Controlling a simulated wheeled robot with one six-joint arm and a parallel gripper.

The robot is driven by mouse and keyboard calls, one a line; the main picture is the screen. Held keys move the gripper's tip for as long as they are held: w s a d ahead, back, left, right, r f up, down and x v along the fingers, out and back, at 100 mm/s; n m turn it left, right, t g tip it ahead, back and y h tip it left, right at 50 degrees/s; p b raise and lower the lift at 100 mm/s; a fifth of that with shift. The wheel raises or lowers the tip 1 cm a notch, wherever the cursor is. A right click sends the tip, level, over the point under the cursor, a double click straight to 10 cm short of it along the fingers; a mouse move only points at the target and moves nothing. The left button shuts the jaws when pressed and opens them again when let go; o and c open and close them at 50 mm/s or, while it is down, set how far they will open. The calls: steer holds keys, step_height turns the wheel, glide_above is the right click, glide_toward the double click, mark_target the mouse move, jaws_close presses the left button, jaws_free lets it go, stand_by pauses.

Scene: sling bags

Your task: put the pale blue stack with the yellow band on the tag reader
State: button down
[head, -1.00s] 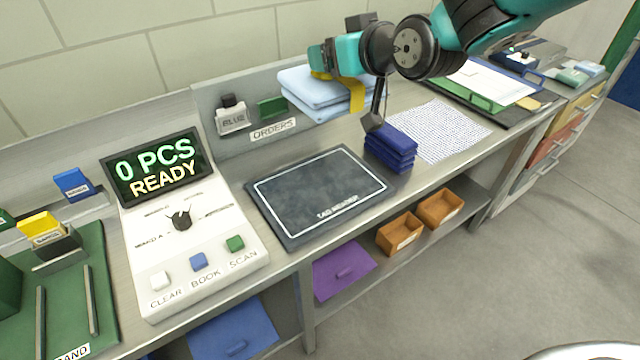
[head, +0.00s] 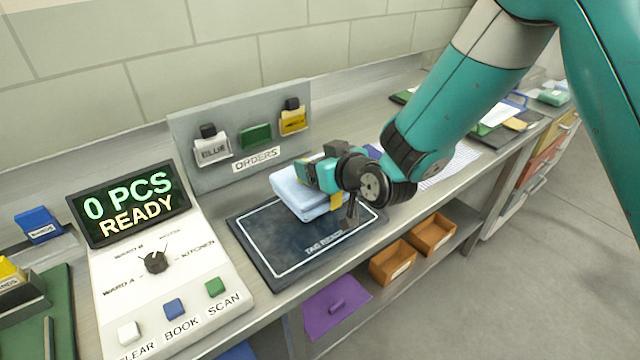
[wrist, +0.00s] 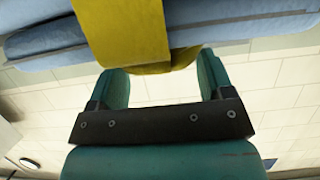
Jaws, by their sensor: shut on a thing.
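The pale blue stack (head: 300,196) is at my gripper (head: 325,185), over the back right part of the dark tag reader (head: 275,245). Its yellow band (head: 336,202) shows beside the gripper. I cannot tell whether the stack touches the reader's surface. My arm hides part of the reader's right side.
Left of the reader is a console (head: 160,290) with a screen reading "0 PCS READY", a dial and buttons. An orders board (head: 240,135) stands behind. A printed white sheet (head: 450,165) lies to the right. Orange bins (head: 393,263) sit on the shelf below.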

steer(key=shift+f, duration=3.05)
jaws_free()
steer(key=s+d+r+g+h+b, duration=0.1)
steer(key=s+d+r+g+b, duration=0.1)
steer(key=s, duration=0.8)
steer(key=s+d+r+g+h+b, duration=0.1)
steer(key=s+d+r+g, duration=0.4)
steer(key=s, duration=0.5)
steer(key=s+d+r+g+h+b, duration=0.1)
steer(key=s+d+r+g+b, duration=0.3)
steer(key=s, duration=0.6)
steer(key=shift+d+g+h, duration=0.3)
steer(key=shift+d, duration=0.55)
steer(key=shift+r, duration=0.1)
